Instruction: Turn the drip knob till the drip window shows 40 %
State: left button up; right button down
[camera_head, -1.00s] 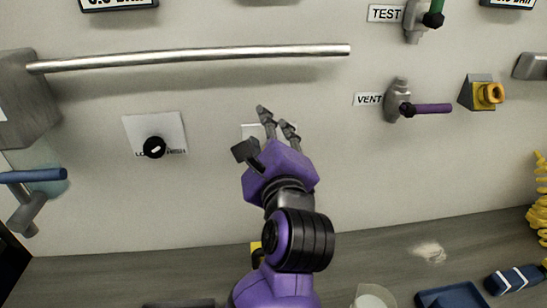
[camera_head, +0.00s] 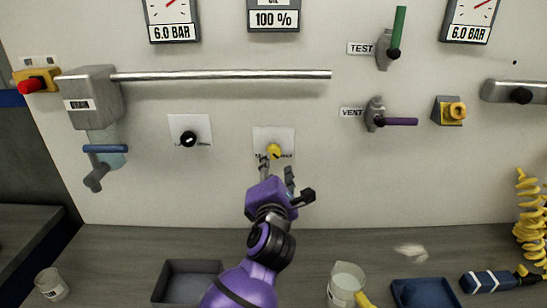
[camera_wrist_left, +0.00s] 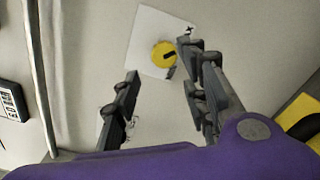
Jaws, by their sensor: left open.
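A yellow knob (camera_head: 274,151) with a dark pointer mark sits on a white plate (camera_head: 286,134) on the wall. It also shows in the left wrist view (camera_wrist_left: 164,54). A window reading 100 % (camera_head: 273,19) is above it at the top edge, its upper label cut off. My left gripper (camera_head: 280,178) is open and empty, just below and in front of the yellow knob. In the left wrist view, the fingers (camera_wrist_left: 162,95) stand apart, with the knob beyond their tips, nearer the right finger. I cannot see any contact. My right gripper is not in view.
A black knob (camera_head: 189,138) on its own plate is to the left. A metal bar (camera_head: 220,75) runs above. The VENT lever (camera_head: 397,121) and a yellow fitting (camera_head: 452,110) are to the right. A beaker (camera_head: 346,280) and trays stand on the bench below.

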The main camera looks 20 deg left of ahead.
aim_at(272, 152)
pick_arm(q)
jog(key=x, duration=0.7)
jog(key=shift+w+a, duration=0.1)
jog(key=shift+w+a+f, duration=0.1)
jog(key=shift+w+a, duration=0.05)
jog(key=shift+w, duration=0.2)
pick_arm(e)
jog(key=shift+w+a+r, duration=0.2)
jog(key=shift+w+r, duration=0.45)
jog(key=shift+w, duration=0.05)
pick_arm(q)
jog(key=shift+c, duration=0.2)
jog(key=c, duration=1)
jog(key=shift+o, duration=0.2)
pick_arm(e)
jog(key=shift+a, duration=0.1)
